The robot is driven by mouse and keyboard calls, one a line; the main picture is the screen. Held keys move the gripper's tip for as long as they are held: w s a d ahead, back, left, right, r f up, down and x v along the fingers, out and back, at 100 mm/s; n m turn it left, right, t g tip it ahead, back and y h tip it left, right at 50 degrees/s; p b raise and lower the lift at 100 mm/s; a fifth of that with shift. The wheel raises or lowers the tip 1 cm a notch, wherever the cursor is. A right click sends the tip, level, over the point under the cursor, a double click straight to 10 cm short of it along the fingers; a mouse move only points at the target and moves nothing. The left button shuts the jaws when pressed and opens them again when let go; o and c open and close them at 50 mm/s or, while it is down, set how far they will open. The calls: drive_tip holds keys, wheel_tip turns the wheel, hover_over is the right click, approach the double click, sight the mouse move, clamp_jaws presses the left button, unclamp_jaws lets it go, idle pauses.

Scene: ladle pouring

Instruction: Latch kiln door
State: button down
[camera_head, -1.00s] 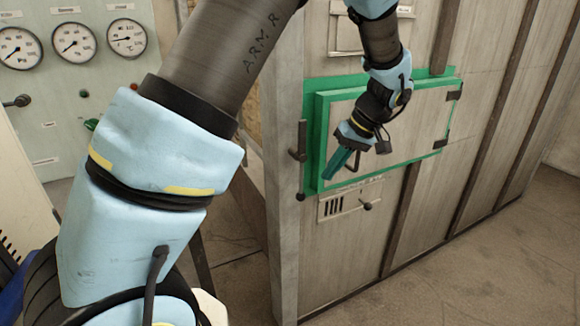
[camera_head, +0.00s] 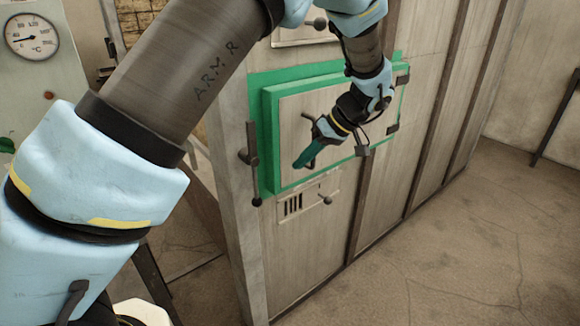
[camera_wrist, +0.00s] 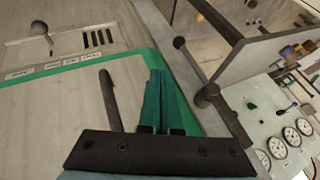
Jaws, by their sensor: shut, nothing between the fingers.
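The kiln door (camera_head: 345,110) is a pale panel with a green rim, lying closed or nearly closed against its green frame. It shows in the wrist view (camera_wrist: 60,105) too. The dark latch lever (camera_head: 252,150) stands upright left of the door, with a side knob; in the wrist view the latch (camera_wrist: 207,94) is to the right of my fingers. My gripper (camera_head: 297,165) is shut and empty in front of the door's lower left part. Its teal fingers (camera_wrist: 157,75) are beside the door's dark bar handle (camera_wrist: 110,100); I cannot tell whether they touch.
Below the door is a small vent plate (camera_head: 292,204) with a knobbed lever (camera_head: 326,199). A gauge panel (camera_wrist: 285,125) stands beyond the kiln's left corner. Open floor (camera_head: 450,230) lies right of the kiln.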

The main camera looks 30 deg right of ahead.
sight(254, 168)
drive_tip(key=p+x, duration=0.2)
drive_tip(key=x, duration=0.6)
drive_tip(key=shift+a+f, duration=0.1)
drive_tip(key=shift+a, duration=0.1)
drive_tip(key=a+p, duration=0.1)
drive_tip(key=a, duration=0.1)
drive_tip(key=shift+a+p, duration=0.25)
drive_tip(key=shift+p, duration=0.05)
drive_tip(key=shift+a, duration=0.65)
drive_tip(key=shift+a+f, duration=0.15)
